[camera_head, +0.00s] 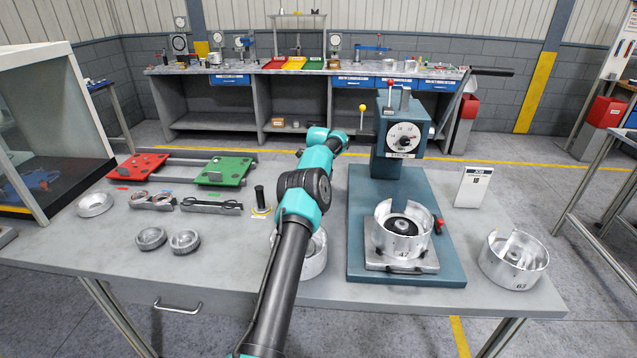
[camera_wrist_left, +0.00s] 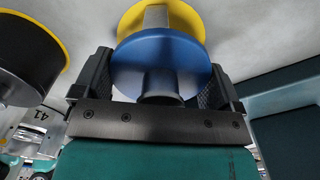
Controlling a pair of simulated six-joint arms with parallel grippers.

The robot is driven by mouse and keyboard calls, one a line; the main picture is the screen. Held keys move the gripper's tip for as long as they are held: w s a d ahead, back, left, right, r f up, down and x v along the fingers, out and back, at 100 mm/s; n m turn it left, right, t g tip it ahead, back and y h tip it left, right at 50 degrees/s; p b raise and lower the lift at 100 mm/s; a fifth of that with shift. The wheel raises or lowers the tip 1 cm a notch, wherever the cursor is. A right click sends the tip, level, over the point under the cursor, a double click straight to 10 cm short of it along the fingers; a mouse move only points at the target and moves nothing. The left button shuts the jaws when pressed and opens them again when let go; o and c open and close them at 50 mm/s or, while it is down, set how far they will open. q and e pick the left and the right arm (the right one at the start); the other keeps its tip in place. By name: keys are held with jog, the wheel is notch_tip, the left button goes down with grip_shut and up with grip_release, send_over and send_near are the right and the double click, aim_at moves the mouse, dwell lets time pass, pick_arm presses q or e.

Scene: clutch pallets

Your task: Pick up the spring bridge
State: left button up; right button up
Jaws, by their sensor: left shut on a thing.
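My left gripper (camera_wrist_left: 157,72) is shut on a blue-and-yellow flanged piece (camera_wrist_left: 150,50). It has a blue disc nearest the camera, a yellow disc behind it and a grey stem; a finger lies on each side. I cannot tell whether this is the spring bridge. A pale surface shows behind it, and contact with that surface cannot be told. In the head view my left arm reaches over the bench and hides the gripper and the piece. My right gripper is in neither view.
A black-handled piece with a yellow ring (camera_head: 260,203) stands left of my arm. The teal press (camera_head: 402,140) holds a metal pot (camera_head: 402,226) on its base at right. Another pot (camera_head: 514,261), a card (camera_head: 473,186), red (camera_head: 138,166) and green (camera_head: 224,170) plates surround the work area.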

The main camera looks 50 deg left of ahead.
pick_arm(q)
jog(key=shift+r, duration=3.3)
jog(key=shift+s+d, duration=0.3)
jog(key=s+d, duration=1.1)
jog(key=s, duration=0.1)
jog(key=shift+s+d, duration=0.2)
jog(key=shift+s, duration=0.2)
jog(key=shift+w, duration=0.1)
